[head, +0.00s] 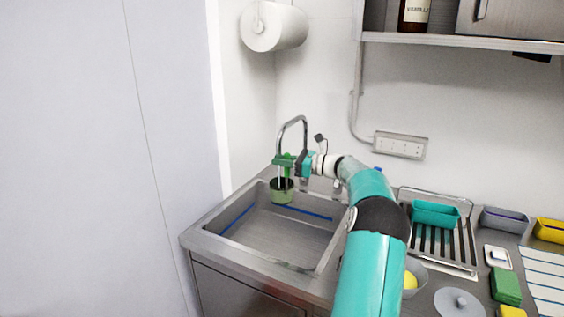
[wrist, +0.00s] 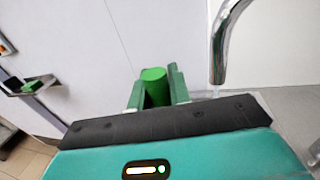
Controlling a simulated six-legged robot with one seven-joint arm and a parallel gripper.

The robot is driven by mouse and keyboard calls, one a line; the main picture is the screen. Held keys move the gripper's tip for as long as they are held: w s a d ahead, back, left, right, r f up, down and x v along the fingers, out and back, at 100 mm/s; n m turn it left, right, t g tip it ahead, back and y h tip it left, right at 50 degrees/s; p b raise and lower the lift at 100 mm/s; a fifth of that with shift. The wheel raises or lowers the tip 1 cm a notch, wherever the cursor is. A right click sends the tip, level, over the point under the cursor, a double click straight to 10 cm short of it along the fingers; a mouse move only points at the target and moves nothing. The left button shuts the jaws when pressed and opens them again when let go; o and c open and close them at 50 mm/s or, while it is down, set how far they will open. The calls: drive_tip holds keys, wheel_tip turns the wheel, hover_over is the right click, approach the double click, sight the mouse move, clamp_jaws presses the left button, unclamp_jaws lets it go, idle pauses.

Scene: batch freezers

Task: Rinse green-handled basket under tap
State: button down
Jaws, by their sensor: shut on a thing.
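The green-handled basket (head: 281,191) hangs over the back of the sink (head: 262,241), under the curved tap (head: 293,122). A pale streak that looks like water shows at the basket. My gripper (head: 284,161) is shut on its green handle, above the basin. In the wrist view the green handle (wrist: 154,87) stands between the jaws of my gripper (wrist: 157,97), and the tap spout (wrist: 217,60) is just to the right. The basket's bowl is hidden in the wrist view.
Right of the sink are a drying rack (head: 440,245) with a teal tray (head: 436,213), a bowl with a yellow thing (head: 410,281), a grey lid (head: 459,303) and green sponges (head: 506,286). A paper roll (head: 273,27) hangs above. A wall stands close left.

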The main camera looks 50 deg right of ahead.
drive_tip(key=shift+s+d, duration=0.1)
drive_tip(key=shift+s+d, duration=0.3)
drive_tip(key=shift+s, duration=0.05)
idle(0.5)
drive_tip(key=shift+w+a, duration=0.4)
drive_tip(key=shift+w, duration=0.05)
drive_tip(key=shift+s+d, duration=0.4)
drive_tip(key=shift+s, duration=0.1)
